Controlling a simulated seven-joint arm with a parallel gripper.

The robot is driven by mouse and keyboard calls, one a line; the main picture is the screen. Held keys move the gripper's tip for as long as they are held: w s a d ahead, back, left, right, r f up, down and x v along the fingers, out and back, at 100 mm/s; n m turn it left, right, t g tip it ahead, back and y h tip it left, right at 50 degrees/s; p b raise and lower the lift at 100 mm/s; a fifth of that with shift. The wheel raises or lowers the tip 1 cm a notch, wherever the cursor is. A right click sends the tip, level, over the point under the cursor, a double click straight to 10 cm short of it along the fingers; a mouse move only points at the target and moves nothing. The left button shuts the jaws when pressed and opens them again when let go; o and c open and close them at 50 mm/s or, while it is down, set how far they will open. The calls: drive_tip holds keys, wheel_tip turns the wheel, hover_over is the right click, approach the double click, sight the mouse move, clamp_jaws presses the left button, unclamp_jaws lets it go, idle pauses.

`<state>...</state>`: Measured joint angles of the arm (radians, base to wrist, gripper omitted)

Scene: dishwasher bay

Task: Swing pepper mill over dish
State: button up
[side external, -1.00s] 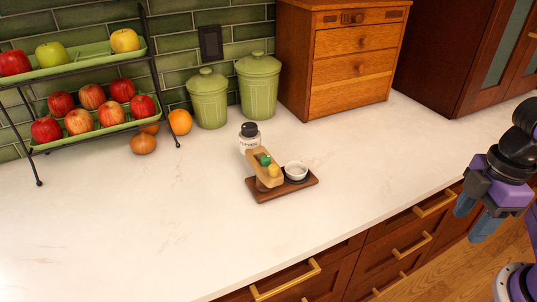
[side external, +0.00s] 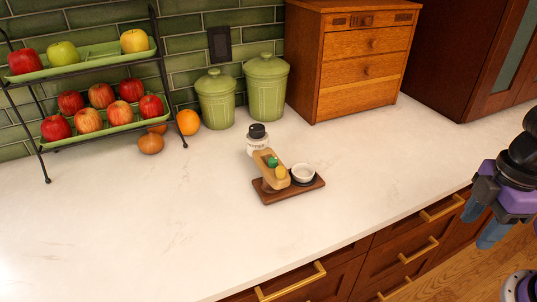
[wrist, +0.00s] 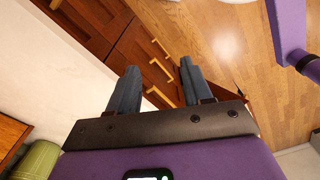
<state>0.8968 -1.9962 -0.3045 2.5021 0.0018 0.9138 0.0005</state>
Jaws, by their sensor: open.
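A small jar with a black cap and a white label (side external: 257,140), which looks like the pepper mill, stands upright on the white counter. In front of it a dark brown wooden tray (side external: 273,197) carries a light wooden block (side external: 265,174) that looks tilted, with a green piece (side external: 272,161) and a yellow piece (side external: 280,172) on it. A small white dish (side external: 303,174) sits at the tray's right end, right of the block. My gripper (side external: 482,222) is open and empty, off the counter's front edge at the far right. The wrist view shows its blue fingers apart (wrist: 158,68).
Green canisters (side external: 266,88) and a wooden drawer chest (side external: 357,65) stand behind the tray. A fruit rack (side external: 82,55) is at the left, with an onion (side external: 150,143) and an orange (side external: 188,122) beside it. The counter's front and left are clear.

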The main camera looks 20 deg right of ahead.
wheel_tip(320, 180, up, 14)
drive_tip(key=m, duration=0.4)
hover_over(281, 169)
wheel_tip(281, 169, down, 17)
drive_tip(key=shift+w+f, duration=0.1)
drive_tip(key=shift+f, duration=0.1)
clamp_jaws()
